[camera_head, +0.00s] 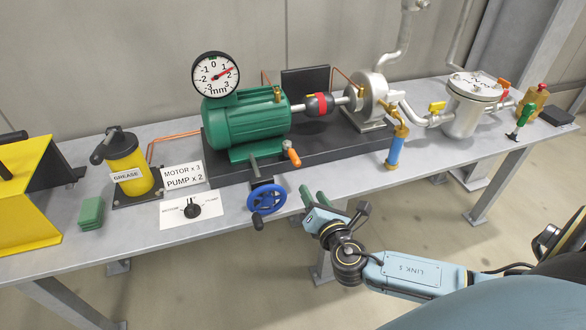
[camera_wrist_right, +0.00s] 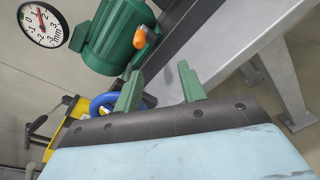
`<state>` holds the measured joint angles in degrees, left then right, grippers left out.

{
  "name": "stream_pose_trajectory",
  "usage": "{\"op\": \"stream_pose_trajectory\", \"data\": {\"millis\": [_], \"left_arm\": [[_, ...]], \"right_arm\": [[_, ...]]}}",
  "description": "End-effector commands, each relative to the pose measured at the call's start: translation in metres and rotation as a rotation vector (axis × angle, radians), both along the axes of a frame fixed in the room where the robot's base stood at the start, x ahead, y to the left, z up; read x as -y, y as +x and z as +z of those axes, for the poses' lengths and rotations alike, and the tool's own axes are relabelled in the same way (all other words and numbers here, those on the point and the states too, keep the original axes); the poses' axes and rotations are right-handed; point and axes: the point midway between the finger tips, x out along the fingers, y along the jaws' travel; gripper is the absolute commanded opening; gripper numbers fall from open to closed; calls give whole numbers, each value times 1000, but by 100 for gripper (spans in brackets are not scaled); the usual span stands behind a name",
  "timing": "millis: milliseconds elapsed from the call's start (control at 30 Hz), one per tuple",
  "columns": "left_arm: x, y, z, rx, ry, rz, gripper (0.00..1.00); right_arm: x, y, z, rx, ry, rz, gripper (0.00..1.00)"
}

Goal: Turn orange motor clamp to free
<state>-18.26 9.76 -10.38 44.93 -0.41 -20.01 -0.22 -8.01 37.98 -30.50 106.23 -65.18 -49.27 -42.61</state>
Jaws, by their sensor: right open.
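The orange motor clamp (camera_head: 292,156) is a small lever at the front right foot of the green motor (camera_head: 246,123). My left gripper is not in view.
A blue handwheel (camera_head: 267,198) stands just left of my right gripper. A dial gauge (camera_head: 215,75) sits above the motor. A blue cylinder (camera_head: 395,152) and a pump (camera_head: 369,100) stand to the right. A selector plate (camera_head: 177,213) and yellow grease can (camera_head: 127,163) are left.

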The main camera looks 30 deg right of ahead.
Motion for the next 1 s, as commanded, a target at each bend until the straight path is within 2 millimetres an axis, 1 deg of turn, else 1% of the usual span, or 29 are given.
{"op": "stream_pose_trajectory", "data": {"millis": [33,100,200,267,367,600,700,800,900,1000], "left_arm": [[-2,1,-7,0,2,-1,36],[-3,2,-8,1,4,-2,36],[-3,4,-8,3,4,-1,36],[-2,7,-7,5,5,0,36],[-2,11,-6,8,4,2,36],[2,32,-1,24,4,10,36],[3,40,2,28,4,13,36],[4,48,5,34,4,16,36],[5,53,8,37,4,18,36],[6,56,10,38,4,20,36]], "right_arm": [[-4,1,9,32,-33,15,41],[-7,1,20,61,-66,24,41],[-8,7,27,78,-85,29,41],[-6,13,27,79,-86,28,41],[-2,30,28,80,-84,27,41],[10,81,27,78,-81,27,41],[14,99,26,77,-80,26,41],[18,113,26,76,-80,26,41],[20,123,26,75,-80,27,41],[22,129,26,75,-79,27,41]]}}
